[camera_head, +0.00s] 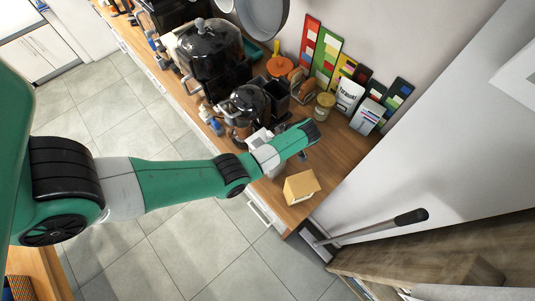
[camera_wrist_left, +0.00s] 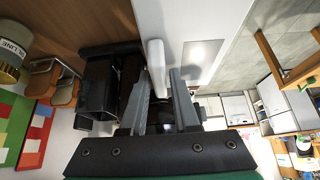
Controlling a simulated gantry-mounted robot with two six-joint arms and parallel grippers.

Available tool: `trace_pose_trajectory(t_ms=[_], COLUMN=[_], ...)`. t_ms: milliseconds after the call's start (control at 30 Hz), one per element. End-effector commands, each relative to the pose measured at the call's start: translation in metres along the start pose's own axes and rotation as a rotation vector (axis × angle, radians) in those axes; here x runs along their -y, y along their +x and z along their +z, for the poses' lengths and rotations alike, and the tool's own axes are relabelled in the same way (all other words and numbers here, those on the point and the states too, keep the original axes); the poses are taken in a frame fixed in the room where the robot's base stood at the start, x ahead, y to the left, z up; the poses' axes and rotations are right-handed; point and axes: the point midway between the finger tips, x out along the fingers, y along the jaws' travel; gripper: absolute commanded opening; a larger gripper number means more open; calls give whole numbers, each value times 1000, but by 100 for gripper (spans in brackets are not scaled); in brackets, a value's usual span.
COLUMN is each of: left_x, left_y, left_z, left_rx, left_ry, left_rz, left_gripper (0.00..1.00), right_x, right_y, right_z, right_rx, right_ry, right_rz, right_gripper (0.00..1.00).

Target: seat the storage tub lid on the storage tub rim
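My left gripper (camera_wrist_left: 162,85) has its two grey fingers apart, with a white rounded slab (camera_wrist_left: 156,65) between them. The slab is seen edge-on and looks like the storage tub lid. It fills most of the gap between the fingertips and reaches beyond them. In the head view my left wrist hangs over the counter, and a white patch (camera_head: 258,137) shows beside it. The fingers are mostly hidden there. I cannot tell for sure which object is the storage tub. A tan-yellow box (camera_head: 301,184) sits near the counter's front right end. My right gripper is out of view.
A black open container (camera_head: 277,96), a lidded jar (camera_head: 325,105) and a glass-bodied appliance (camera_head: 244,108) stand close to my left wrist. Bags and colourful boards line the wall. The wooden counter (camera_head: 343,143) has free room right of the wrist. A dark-gripped handle (camera_head: 410,217) lies further right.

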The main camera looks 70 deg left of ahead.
Motion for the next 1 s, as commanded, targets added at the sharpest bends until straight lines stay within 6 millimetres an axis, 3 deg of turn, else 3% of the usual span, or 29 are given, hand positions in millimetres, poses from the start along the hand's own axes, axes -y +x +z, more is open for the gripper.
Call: trace_pose_trajectory(t_ms=[1000], left_x=[0], left_y=[-31], left_z=[0], left_rx=[0], left_ry=[0], left_rz=[2], left_gripper=[29], right_x=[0], right_y=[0], right_z=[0], right_rx=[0], right_ry=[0], right_rz=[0], right_gripper=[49])
